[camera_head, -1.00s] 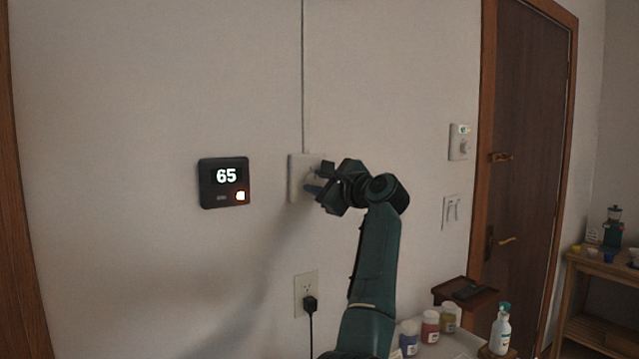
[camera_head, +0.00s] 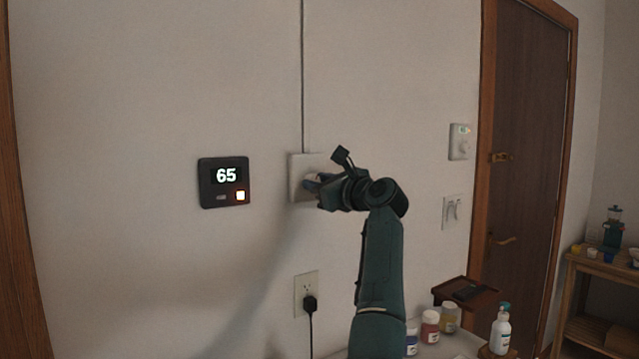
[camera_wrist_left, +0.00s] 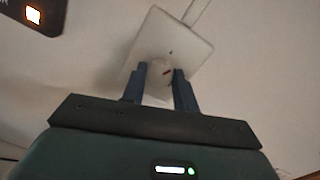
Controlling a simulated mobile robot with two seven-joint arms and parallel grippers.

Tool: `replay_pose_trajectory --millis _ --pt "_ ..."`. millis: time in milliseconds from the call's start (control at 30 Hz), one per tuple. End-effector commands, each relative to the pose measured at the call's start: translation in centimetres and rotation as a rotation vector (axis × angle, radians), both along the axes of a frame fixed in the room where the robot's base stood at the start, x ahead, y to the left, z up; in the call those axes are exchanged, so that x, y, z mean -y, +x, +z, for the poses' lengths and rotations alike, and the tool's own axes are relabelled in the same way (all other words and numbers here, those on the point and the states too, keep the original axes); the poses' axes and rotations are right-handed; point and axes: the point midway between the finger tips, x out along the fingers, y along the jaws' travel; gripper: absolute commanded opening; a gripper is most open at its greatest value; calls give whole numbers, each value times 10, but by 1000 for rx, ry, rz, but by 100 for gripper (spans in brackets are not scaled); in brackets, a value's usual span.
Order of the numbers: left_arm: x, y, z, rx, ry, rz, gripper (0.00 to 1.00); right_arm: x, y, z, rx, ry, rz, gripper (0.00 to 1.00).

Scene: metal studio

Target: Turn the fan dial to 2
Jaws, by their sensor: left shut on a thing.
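No numbers can be read on the dial or plate. My right gripper is not in view.
A black display (camera_head: 224,182) reading 65 hangs left of the plate. An outlet with a black plug (camera_head: 310,303) is below. Jars and a bottle (camera_head: 501,330) stand on the table below.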

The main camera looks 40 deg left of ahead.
Motion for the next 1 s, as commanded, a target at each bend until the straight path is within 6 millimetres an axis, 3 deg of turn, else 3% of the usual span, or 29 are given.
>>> replay_pose_trajectory --millis 500,1000 --pt "0 0 0 -409 116 1 6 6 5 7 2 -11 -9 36" --pt "0 0 -2 -553 159 0 6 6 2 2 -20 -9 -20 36"
